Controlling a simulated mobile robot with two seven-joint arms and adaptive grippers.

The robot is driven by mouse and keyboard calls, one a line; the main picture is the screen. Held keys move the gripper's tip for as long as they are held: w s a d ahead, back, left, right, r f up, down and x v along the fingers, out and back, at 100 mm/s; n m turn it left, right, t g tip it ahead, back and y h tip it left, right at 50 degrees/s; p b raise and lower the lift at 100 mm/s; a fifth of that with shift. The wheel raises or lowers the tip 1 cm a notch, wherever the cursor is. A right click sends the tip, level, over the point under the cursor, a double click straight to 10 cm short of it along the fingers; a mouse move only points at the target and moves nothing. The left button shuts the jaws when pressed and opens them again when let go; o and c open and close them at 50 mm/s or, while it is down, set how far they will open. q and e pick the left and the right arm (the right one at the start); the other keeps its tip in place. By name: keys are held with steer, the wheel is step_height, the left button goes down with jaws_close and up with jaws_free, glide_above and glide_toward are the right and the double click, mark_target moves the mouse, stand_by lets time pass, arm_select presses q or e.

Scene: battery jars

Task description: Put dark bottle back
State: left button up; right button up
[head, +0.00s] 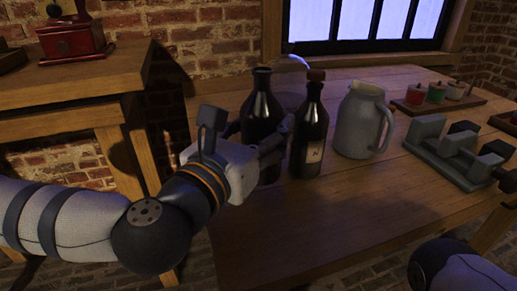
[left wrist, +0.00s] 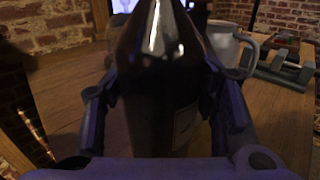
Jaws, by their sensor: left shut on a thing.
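A wide dark bottle (head: 262,108) is upright near the left end of the wooden table. My left gripper (head: 262,143) comes from the left and is shut around its body, one finger crossing its front. In the left wrist view the bottle (left wrist: 160,85) fills the space between the fingers, and part of a pale label shows at its right side. I cannot tell whether its base touches the table. A second, slimmer dark bottle (head: 311,125) with a brown stopper and a pale label stands close on its right. My right gripper is out of view.
A grey jug (head: 360,120) stands right of the bottles on the table (head: 330,215). A grey tray with blocks (head: 445,160) and a board with small coloured jars (head: 438,105) are farther right. A clear round glass (head: 291,66) is behind. The table's front is bare.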

arm_select(q)
steer(key=f, duration=0.3)
steer(key=shift+w+a+f+b, duration=0.25)
steer(key=shift+w+f+b, duration=0.15)
steer(key=shift+f, duration=0.15)
steer(key=shift+f, duration=0.15)
steer(key=o, duration=1.5)
